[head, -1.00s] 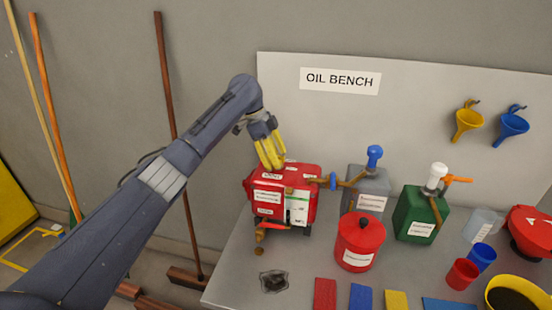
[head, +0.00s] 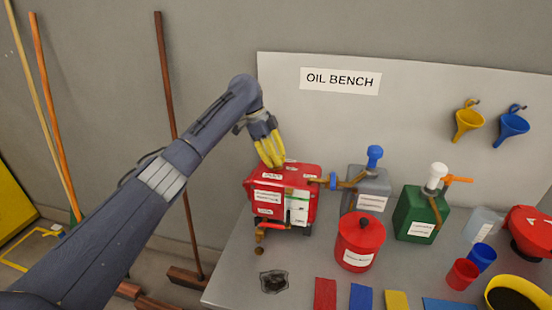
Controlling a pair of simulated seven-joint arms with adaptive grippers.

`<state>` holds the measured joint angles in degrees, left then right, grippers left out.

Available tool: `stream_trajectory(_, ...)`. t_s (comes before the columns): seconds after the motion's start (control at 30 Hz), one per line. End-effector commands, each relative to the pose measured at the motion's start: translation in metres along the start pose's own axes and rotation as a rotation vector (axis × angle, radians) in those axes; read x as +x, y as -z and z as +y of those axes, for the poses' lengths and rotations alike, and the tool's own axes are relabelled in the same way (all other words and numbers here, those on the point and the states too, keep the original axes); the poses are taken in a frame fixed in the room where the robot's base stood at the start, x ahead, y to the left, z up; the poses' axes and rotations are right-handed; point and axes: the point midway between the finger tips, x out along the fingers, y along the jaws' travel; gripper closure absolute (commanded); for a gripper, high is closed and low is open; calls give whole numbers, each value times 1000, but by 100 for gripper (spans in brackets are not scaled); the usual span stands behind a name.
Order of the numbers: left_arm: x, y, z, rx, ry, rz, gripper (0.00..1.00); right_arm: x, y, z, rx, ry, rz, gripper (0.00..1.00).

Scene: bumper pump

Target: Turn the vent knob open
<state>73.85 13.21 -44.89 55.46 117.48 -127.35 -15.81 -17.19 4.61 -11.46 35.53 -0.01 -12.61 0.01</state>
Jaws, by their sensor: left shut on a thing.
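A red box-shaped container (head: 269,211) with white labels stands at the left end of the bench. A small tap (head: 260,238) juts from its lower front left. My left gripper (head: 272,163) has yellow fingers that point down onto the top left of the red container. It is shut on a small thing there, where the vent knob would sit. The fingers hide the knob, so its turn cannot be read. A white label shows beside the fingertips. My right gripper is not in view.
A grey can with a blue-topped pump (head: 374,158) and a green can (head: 415,222) stand to the right. A red lidded canister (head: 360,243) stands in front. Funnels hang on the back panel.

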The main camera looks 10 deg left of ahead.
Motion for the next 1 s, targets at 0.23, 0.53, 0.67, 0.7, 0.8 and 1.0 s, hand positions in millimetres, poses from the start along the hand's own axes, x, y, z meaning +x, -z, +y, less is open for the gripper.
stream_trajectory(0.23, 1, 1, 1, -56, 23, 1, 100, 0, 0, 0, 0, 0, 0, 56)
stream_trajectory(0.53, 1, 1, 1, -268, 112, 1, 100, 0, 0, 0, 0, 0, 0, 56)
stream_trajectory(0.67, 1, 2, 1, -379, 158, 1, 100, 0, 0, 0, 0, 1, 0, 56)
stream_trajectory(0.7, 1, 2, 1, -411, 171, 2, 100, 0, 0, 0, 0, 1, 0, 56)
stream_trajectory(0.8, 1, 2, 1, -491, 204, 2, 100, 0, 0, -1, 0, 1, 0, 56)
stream_trajectory(1.0, 1, 2, 1, -629, 260, 2, 100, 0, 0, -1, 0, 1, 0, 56)
